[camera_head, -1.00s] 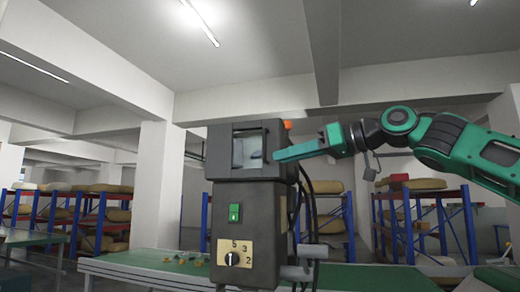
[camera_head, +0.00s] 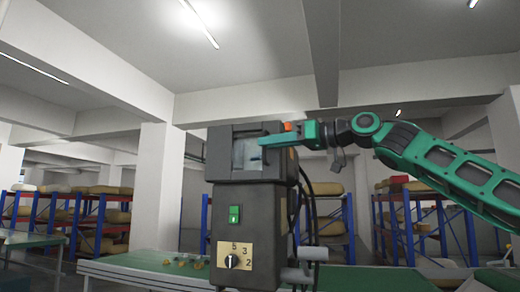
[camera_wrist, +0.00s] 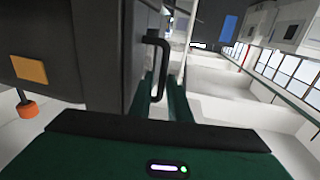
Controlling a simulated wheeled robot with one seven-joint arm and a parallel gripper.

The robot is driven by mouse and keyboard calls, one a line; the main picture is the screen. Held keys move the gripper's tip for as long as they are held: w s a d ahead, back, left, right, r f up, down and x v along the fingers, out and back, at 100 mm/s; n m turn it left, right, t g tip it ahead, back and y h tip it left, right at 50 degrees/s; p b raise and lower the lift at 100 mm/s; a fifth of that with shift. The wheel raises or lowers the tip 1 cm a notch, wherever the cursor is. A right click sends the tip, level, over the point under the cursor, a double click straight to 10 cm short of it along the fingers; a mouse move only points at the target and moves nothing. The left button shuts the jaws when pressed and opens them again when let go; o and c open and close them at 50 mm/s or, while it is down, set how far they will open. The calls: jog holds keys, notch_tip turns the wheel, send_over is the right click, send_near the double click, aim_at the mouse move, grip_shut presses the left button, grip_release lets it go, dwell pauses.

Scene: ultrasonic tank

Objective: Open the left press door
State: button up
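The press is a dark grey box (camera_head: 248,225) with a windowed door (camera_head: 247,155) on the front of its upper part. In the wrist view a dark panel (camera_wrist: 131,45) carries a black bar handle (camera_wrist: 162,75). My gripper (camera_head: 262,140) reaches in from the right, its green fingers in front of the upper part of the door. In the wrist view my gripper's two fingers (camera_wrist: 163,88) are apart, with the handle between them. A gap shows beside the handle; contact cannot be made out. I cannot tell whether the door is ajar.
Black cables hang down the press's right side. A green-topped table (camera_head: 150,268) stands around the press base. Racks with sacks (camera_head: 95,215) stand far behind.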

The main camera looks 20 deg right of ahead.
jog(key=shift+x, duration=1.25)
grip_shut()
jog(key=shift+a, duration=0.15)
